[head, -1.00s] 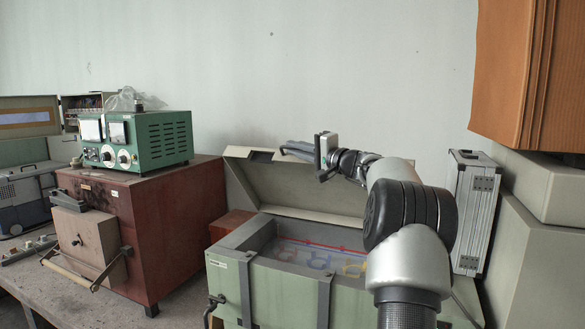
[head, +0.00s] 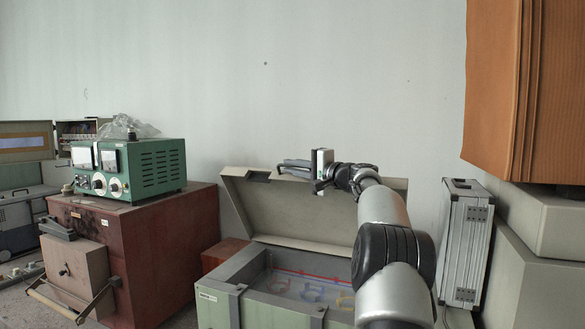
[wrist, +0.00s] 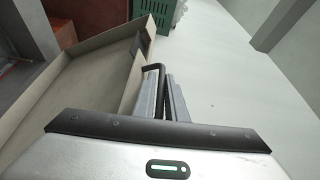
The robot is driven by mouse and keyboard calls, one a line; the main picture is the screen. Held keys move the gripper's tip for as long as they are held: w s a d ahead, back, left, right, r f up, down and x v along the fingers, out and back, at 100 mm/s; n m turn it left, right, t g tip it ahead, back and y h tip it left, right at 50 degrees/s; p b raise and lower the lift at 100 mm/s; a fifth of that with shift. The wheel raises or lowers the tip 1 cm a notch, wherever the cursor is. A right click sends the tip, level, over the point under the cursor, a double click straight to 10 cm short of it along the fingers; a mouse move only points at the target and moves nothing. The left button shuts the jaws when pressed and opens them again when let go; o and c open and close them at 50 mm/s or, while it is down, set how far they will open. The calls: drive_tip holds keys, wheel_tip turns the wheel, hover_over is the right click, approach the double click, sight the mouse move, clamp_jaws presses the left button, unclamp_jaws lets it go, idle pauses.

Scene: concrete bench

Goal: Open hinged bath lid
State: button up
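The grey-beige bath lid (head: 300,208) stands raised at the back of the green bath (head: 262,312), leaning toward the wall. The bath is uncovered and shows red, blue and yellow parts inside. My gripper (head: 283,168) is at the lid's upper edge in the head view, fingers pointing left. In the wrist view my gripper (wrist: 164,85) has its two grey fingers close together beside the lid's edge (wrist: 130,78). A black bent handle (wrist: 155,68) at that edge runs between them, and they look closed on it. The exact contact is partly hidden.
A reddish-brown box (head: 190,235) carrying a green meter unit (head: 150,165) stands at left. A silver case (head: 463,240) and grey boxes (head: 535,225) stand close at right, below an orange-brown block (head: 525,90). The plain wall (head: 330,80) is behind the lid.

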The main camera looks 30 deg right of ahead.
drive_tip(key=o, duration=0.3)
drive_tip(key=b+v, duration=0.6)
drive_tip(key=v, duration=1.1)
drive_tip(key=shift+s+d, duration=0.1)
drive_tip(key=shift+s, duration=0.1)
